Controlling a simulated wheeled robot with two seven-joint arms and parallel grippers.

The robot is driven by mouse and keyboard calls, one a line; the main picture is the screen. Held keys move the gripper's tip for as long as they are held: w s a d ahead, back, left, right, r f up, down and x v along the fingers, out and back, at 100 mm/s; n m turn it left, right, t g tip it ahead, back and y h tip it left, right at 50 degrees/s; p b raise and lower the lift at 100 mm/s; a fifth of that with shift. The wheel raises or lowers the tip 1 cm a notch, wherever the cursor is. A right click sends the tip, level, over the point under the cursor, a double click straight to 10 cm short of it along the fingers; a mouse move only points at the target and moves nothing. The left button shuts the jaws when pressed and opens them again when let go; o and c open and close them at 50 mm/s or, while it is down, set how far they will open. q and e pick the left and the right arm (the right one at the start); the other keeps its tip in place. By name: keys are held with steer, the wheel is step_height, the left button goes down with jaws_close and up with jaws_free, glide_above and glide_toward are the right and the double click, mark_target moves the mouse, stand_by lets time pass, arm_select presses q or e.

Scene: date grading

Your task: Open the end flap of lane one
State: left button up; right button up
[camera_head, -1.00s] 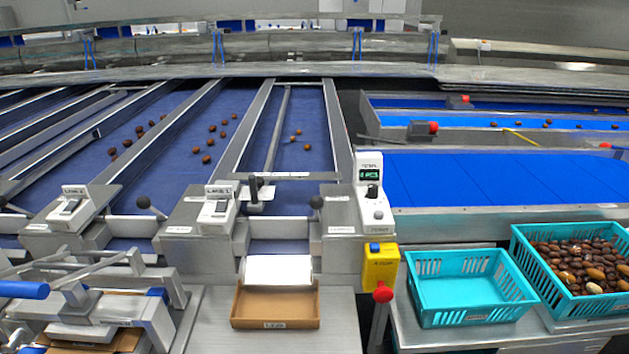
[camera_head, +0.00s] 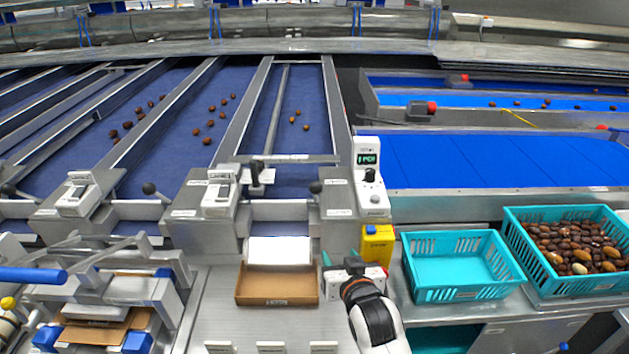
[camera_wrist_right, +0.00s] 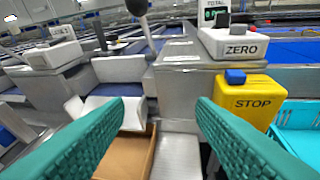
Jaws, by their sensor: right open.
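Lane one's label box (camera_head: 219,192) stands at the near end of a blue belt lane. The light end flap (camera_head: 281,210) looks upright across the lane end, seemingly shut. A lever with a black ball knob (camera_head: 316,187) stands at its right side; the knob also shows at the top of the right wrist view (camera_wrist_right: 137,6). My right gripper (camera_head: 355,262) is below and to the right of the knob, apart from it, beside the yellow stop box. Its teal fingers are spread and empty in the right wrist view (camera_wrist_right: 160,108). My left gripper is not in view.
A brown cardboard box (camera_head: 277,302) sits under the white chute (camera_head: 280,251). The yellow stop box (camera_head: 377,258) and white scale unit (camera_head: 370,182) are close to my right gripper. An empty turquoise crate (camera_head: 458,295) and one full of dates (camera_head: 600,281) stand right.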

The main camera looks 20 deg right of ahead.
mark_target(314, 182)
steer(key=w+a+r+m+t, duration=0.1)
steer(key=w+a+r+t, duration=0.1)
steer(key=w+r+t, duration=0.4)
steer(key=w, duration=0.4)
steer(key=w+d+r+g+p, duration=0.1)
steer(key=w, duration=0.3)
steer(key=w+g+p, duration=0.1)
steer(key=w, duration=0.3)
steer(key=shift+d+r, duration=0.3)
steer(key=shift+c, duration=0.2)
jaws_close()
